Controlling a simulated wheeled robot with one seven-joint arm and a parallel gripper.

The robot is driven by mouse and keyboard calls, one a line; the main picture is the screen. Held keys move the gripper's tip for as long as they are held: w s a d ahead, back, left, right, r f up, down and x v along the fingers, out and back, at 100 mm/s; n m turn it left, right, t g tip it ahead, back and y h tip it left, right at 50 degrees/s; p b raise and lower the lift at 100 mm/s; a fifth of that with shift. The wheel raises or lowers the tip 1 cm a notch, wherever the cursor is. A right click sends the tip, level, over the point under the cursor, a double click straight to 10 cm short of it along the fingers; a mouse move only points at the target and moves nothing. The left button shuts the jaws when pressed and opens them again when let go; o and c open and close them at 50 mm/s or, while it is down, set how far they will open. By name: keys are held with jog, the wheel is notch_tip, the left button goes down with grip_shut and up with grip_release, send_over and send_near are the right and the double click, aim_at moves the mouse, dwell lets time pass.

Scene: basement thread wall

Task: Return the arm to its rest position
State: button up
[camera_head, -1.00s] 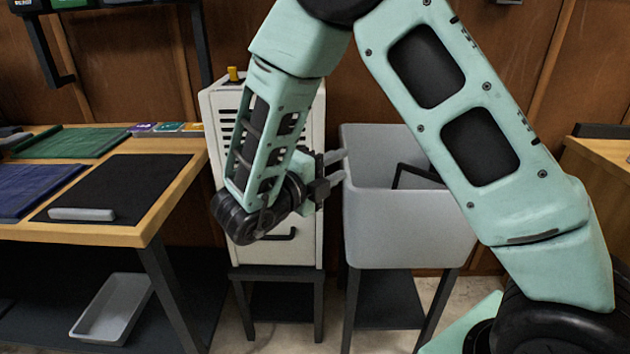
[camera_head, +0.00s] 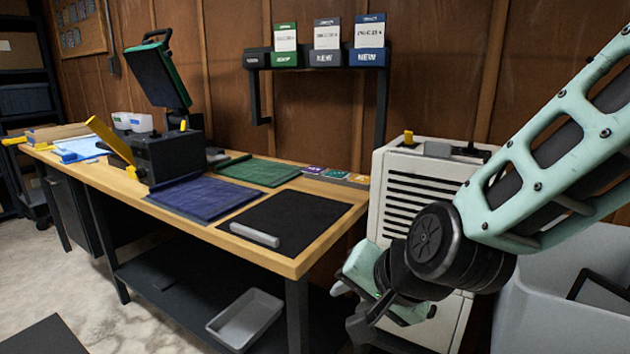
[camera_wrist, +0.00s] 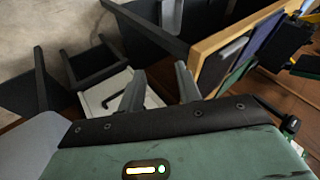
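My arm reaches in from the right in the head view, with its wrist bent down in front of the white slatted cabinet (camera_head: 392,210). My gripper (camera_wrist: 160,72) shows in the wrist view with its two grey fingers apart and nothing between them. In the head view the fingers are small and partly hidden by the wrist, so I cannot make out their gap there. The wrist is near the right front corner of the workbench (camera_head: 296,264), and I cannot tell if there is clearance between them.
A grey bin (camera_head: 540,275) stands at the lower right, partly behind my arm. The bench holds a black mat (camera_head: 290,215), blue mat (camera_head: 200,198), green mat (camera_head: 262,172) and dark machine (camera_head: 170,155). A grey tray (camera_head: 245,318) sits on the lower shelf.

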jog(key=s+d+n+g+h, duration=0.2)
jog(key=s+d+n+g, duration=0.15)
jog(key=s+n, duration=0.45)
jog(key=s+d+n+g+h, duration=0.25)
jog(key=s+d+n, duration=0.25)
jog(key=s, duration=0.5)
notch_tip(320, 180, up, 17)
jog(key=p, duration=1.8)
jog(key=shift+w+g+y, duration=0.25)
jog(key=shift+g+y, duration=0.05)
jog(key=shift+y, duration=0.05)
jog(key=shift+a, duration=0.1)
